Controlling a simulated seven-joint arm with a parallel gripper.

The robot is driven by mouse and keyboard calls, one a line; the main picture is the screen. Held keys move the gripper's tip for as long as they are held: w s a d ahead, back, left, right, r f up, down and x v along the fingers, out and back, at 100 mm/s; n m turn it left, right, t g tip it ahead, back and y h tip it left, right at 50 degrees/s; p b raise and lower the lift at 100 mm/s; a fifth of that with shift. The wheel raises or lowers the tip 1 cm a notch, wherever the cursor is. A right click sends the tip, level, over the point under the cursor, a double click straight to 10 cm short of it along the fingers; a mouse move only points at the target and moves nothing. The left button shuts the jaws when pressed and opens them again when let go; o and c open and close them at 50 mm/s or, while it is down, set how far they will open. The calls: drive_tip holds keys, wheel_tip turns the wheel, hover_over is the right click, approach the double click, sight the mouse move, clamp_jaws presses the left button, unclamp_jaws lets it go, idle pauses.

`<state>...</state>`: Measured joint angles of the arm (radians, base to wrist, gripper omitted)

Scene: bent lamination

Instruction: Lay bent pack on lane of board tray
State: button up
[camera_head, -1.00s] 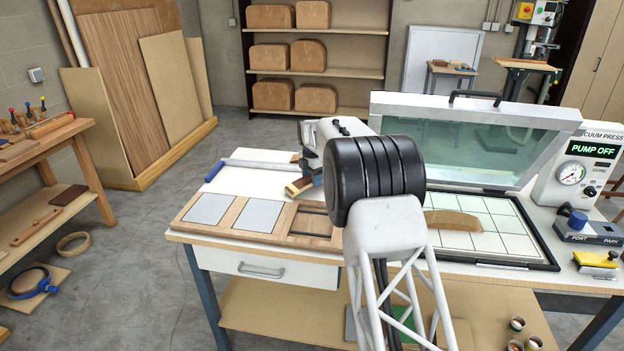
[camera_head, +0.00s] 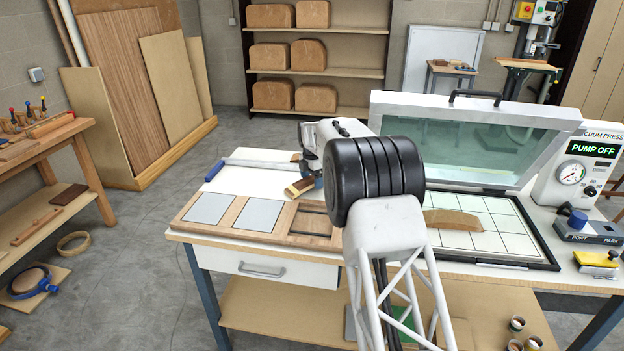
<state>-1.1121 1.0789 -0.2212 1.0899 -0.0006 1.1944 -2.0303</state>
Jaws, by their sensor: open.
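The board tray (camera_head: 178,222) is a brown wooden frame on the left of the bench. It has two pale grey panels and, at its right, a lane with dark rails (camera_head: 312,224) partly behind my arm. A small tan and dark brown block (camera_head: 300,187) lies at the tray's back edge; I cannot tell if it is the bent pack. A curved wooden piece (camera_head: 452,219) lies on the white gridded press bed. My gripper (camera_head: 318,178) is open beside the block's right end, mostly hidden behind my arm's black joint.
The press lid (camera_head: 470,140) stands raised over the bed (camera_head: 500,243), and the press panel (camera_head: 585,165) reads PUMP OFF. A blue-handled bar (camera_head: 214,171) lies at the back left of the bench. White bench surface (camera_head: 250,178) is clear behind the tray.

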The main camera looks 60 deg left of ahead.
sight(312, 179)
drive_tip(key=shift+r, duration=0.1)
wheel_tip(312, 179, up, 12)
idle(0.7)
idle(0.8)
